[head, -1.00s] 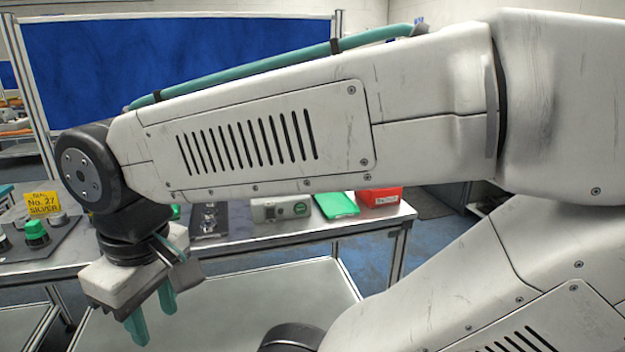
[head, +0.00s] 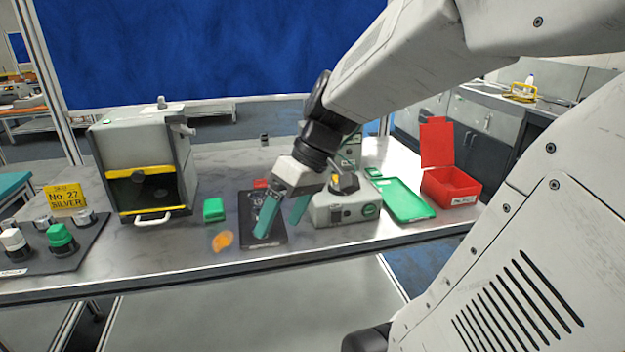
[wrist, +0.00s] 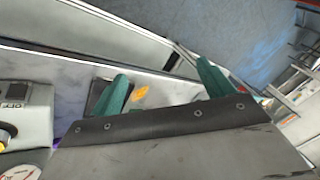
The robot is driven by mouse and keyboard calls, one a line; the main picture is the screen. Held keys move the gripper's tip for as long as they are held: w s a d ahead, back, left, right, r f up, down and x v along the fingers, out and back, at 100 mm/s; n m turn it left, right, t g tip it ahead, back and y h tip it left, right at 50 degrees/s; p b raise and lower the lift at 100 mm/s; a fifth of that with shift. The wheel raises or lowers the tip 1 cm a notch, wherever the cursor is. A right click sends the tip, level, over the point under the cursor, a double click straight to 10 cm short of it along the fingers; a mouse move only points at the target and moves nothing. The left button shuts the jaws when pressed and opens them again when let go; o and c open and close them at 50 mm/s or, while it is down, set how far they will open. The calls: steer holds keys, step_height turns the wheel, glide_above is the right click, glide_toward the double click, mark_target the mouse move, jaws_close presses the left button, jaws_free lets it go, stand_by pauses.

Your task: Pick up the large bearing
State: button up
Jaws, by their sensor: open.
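My gripper (head: 281,224) is open and empty, with two green fingers pointing down above the front of the workbench. In the head view it overlaps a dark tray (head: 262,239) that holds small metallic parts (head: 258,199). These parts are partly hidden by the fingers and too small to tell whether the large bearing is among them. In the wrist view both fingers of my gripper (wrist: 161,71) are apart with no part between them. A dark edge of the tray (wrist: 97,92) shows beside the left finger.
A grey machine (head: 140,140) stands at the left. Dark mat (head: 75,262) with several knobs lies left front. A grey box (head: 343,214), green tray (head: 405,200) and open red box (head: 450,186) are right of my gripper. An orange patch (head: 222,240) is near the front edge.

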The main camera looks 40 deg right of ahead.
steer(key=w+d+f+t+y, duration=0.1)
steer(key=w+d+t, duration=0.15)
steer(key=d, duration=0.45)
steer(key=w+d+f+t, duration=0.1)
steer(key=w+d+t, duration=0.15)
steer(key=d, duration=0.45)
steer(key=d+t+h, duration=0.1)
steer(key=d, duration=0.4)
steer(key=s+d+f+t+h, duration=0.1)
steer(key=d+t, duration=0.1)
steer(key=d, duration=0.4)
steer(key=s+d+f+t+h, duration=0.1)
steer(key=d, duration=0.5)
steer(key=shift+t, duration=0.3)
steer(key=shift+w+d+f, duration=0.1)
steer(key=shift+d+f, duration=0.15)
steer(key=x, duration=0.7)
steer(key=shift+w+d+f, duration=0.1)
steer(key=shift+d+f, duration=0.05)
steer(key=shift+d, duration=0.05)
steer(key=c, duration=1.3)
